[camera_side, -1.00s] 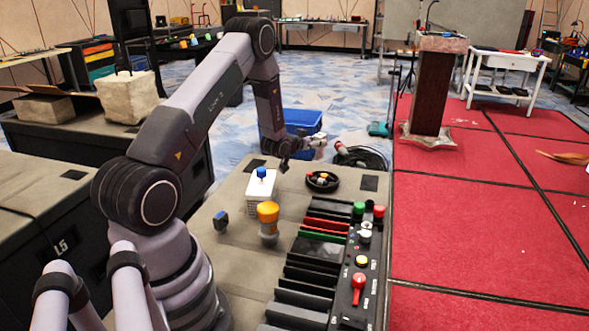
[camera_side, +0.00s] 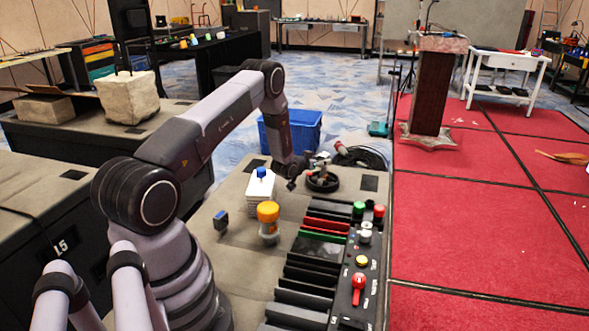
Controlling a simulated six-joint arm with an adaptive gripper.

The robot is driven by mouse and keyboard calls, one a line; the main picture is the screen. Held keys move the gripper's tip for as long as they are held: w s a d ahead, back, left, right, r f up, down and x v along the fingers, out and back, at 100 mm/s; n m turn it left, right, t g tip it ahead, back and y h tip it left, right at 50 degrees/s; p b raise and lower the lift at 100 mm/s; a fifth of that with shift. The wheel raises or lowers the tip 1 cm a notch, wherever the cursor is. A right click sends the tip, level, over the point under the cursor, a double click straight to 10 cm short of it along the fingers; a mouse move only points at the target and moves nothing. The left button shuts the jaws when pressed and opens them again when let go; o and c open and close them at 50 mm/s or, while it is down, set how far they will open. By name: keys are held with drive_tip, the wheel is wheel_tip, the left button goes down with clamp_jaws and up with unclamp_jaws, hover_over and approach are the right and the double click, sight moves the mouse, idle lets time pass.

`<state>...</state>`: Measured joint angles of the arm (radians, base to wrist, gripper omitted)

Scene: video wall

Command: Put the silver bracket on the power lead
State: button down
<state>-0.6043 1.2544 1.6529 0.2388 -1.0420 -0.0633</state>
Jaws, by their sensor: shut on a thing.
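My gripper (camera_side: 309,168) is at the far end of the table, low over a small black coiled lead (camera_side: 325,188), which I take to be the power lead. The gripper is shut on a small silvery piece (camera_side: 321,159), which looks like the silver bracket. The piece shows just above the coil in the picture. I cannot tell whether it touches the coil. The gripper and the piece hide part of the coil's far side.
A white stack with a blue top (camera_side: 261,190), an orange-topped object (camera_side: 268,222) and a small blue item (camera_side: 220,220) stand nearby. A black rack (camera_side: 310,270) and button panel (camera_side: 362,262) fill the right side. A blue bin (camera_side: 290,130) and thick cable (camera_side: 365,158) lie beyond.

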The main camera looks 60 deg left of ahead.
drive_tip(key=c, duration=0.8)
unclamp_jaws()
